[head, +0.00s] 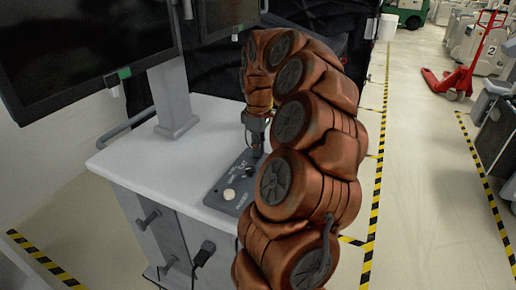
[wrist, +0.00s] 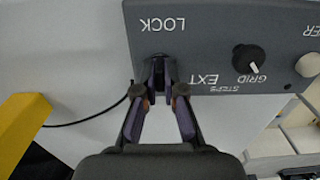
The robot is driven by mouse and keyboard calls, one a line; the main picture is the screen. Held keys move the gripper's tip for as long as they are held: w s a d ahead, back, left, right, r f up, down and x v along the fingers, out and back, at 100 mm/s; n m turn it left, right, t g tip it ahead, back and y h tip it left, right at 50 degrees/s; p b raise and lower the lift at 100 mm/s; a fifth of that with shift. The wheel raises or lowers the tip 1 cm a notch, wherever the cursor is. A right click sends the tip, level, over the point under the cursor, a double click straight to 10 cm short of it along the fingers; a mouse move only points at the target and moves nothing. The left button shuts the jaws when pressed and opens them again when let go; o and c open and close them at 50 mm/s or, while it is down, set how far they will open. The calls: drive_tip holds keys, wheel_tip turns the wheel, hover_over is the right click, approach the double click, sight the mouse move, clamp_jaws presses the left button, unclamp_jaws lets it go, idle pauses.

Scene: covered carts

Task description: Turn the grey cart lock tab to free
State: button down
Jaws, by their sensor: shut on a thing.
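The dark grey control panel (wrist: 215,25) with an upside-down LOCK label fills the top of the wrist view; it also lies on the white cart top in the head view (head: 222,207). In the head view my gripper (head: 256,148) points down at the panel's far end, and the tab is hidden there.
A black knob (wrist: 249,59) marked EXT and GRID sits beside the fingers, with a cream knob (wrist: 308,65) beyond it. A monitor (head: 90,45) stands on the white cart (head: 150,150). A red pallet jack (head: 460,75) stands far right. The aisle floor is clear.

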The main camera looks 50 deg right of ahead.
drive_tip(key=c, duration=1.3)
unclamp_jaws()
drive_tip(key=shift+r, duration=0.1)
wheel_tip(320, 180, up, 12)
drive_tip(key=shift+f, duration=0.1)
